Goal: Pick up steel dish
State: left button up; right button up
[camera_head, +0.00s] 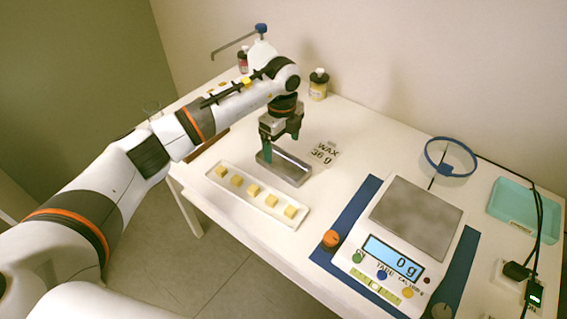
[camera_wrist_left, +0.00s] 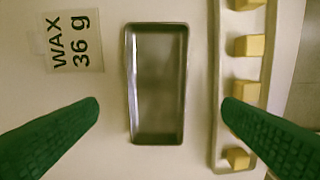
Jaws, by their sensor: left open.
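The steel dish (camera_head: 291,169) is a shallow, empty rectangular tray on the white table, between the wax card and the white tray of cubes. In the left wrist view the steel dish (camera_wrist_left: 158,84) lies lengthwise between my two green fingertips, apart from both. My left gripper (camera_head: 276,150) is open above the dish, pointing down, and hides part of its far-left end. In the left wrist view the open left gripper (camera_wrist_left: 160,107) holds nothing. My right gripper is not in view.
A white tray (camera_head: 212,178) with several yellow cubes lies close beside the dish. A card reading "WAX 36 g" (camera_head: 325,151) lies behind it. A scale (camera_head: 416,216) showing 0 g stands right on a blue mat (camera_head: 365,195). A teal tray (camera_head: 524,215) is farther right. Bottles (camera_head: 318,85) stand behind.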

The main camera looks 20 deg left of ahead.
aim_at(283, 166)
pick_arm(q)
jog(key=shift+w+f, duration=0.1)
jog(key=shift+f, duration=0.65)
notch_tip(283, 166, down, 4)
jog(key=shift+d+f, duration=0.1)
jog(key=shift+f, duration=0.1)
jog(key=shift+w+f, duration=0.1)
jog(key=shift+f, duration=0.15)
jog(key=shift+c, duration=0.6)
jog(key=c, duration=1)
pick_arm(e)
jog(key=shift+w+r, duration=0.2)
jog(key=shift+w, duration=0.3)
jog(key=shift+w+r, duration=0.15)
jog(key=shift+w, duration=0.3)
pick_arm(q)
jog(key=shift+o, duration=0.2)
